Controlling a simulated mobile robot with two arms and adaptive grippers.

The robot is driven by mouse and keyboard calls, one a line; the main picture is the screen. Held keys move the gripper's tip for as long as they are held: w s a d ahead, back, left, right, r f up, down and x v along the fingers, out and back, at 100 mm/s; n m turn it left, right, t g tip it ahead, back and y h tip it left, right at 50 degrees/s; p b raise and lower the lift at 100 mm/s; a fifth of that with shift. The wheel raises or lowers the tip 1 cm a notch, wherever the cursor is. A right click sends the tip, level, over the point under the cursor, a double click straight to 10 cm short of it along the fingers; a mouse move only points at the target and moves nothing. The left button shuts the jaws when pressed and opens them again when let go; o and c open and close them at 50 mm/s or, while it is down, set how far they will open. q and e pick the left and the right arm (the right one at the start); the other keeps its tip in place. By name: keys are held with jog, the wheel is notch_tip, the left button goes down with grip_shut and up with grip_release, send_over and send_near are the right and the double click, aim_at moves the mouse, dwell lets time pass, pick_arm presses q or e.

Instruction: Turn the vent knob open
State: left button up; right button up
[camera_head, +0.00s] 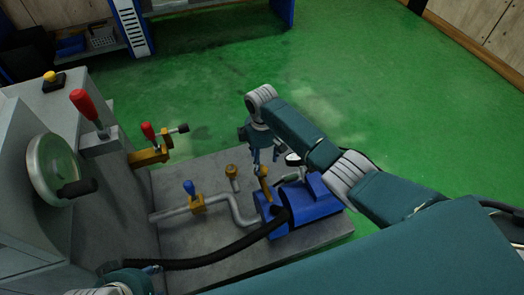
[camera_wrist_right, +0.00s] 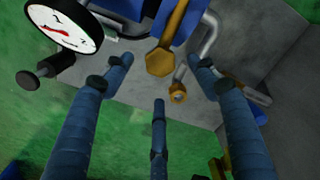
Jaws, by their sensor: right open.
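A brass knob on a stem (camera_head: 263,172) stands on the blue pump unit (camera_head: 312,205); it looks like the vent knob. In the right wrist view the knob (camera_wrist_right: 160,63) shows between the fingertips. My right gripper (camera_head: 265,160) points down above the pump unit with fingers spread. In the right wrist view this gripper (camera_wrist_right: 159,75) is open and empty; contact with the knob cannot be judged. A second brass fitting (camera_head: 232,172) stands to the left, also in the wrist view (camera_wrist_right: 178,93). My left gripper (camera_head: 150,268) shows only partly at the bottom left.
A round gauge (camera_head: 293,159) sits beside the pump. A grey pipe with a blue-handled valve (camera_head: 190,188) and a black hose (camera_head: 215,257) run left from the pump. Left stands the grinder with a handwheel (camera_head: 52,168) and red levers (camera_head: 85,104). Green floor (camera_head: 330,85) beyond is clear.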

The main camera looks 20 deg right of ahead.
aim_at(262, 170)
jog(key=shift+r, duration=2.4)
